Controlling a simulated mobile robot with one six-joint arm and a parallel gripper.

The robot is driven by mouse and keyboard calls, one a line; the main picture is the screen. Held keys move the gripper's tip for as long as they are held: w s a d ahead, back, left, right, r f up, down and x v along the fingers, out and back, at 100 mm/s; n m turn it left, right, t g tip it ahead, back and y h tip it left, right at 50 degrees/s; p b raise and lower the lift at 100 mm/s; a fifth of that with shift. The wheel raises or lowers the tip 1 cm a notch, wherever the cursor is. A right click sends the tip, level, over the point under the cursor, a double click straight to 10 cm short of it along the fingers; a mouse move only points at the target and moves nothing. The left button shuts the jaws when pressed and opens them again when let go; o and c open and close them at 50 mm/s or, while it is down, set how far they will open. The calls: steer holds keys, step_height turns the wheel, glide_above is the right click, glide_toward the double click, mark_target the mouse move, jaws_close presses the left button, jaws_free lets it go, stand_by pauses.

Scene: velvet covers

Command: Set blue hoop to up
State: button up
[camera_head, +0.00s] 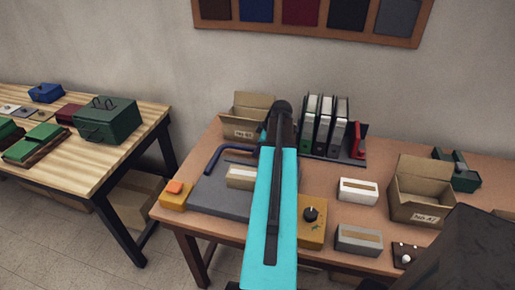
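The blue hoop (216,156) is a dark blue bent bar at the back left of a flat grey plate (213,196) on the brown table. One leg comes down toward the plate at its left, and its top bar runs right until my cyan arm hides it. I cannot tell from this view whether the hoop stands upright or leans. My arm crosses the middle of the picture in front of the plate. No gripper fingers can be made out, and nothing of mine is seen touching the hoop.
A yellow box with an orange button (174,189) is left of the plate. A yellow knob box (312,222) is right of my arm. Binders (324,124) and cardboard boxes (421,190) stand behind and right. A wooden table (77,165) with a green toolbox (105,119) is left.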

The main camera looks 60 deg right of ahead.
jaws_close()
steer(key=shift+a, duration=0.4)
steer(key=shift+d, duration=0.25)
steer(key=shift+w+r, duration=0.1)
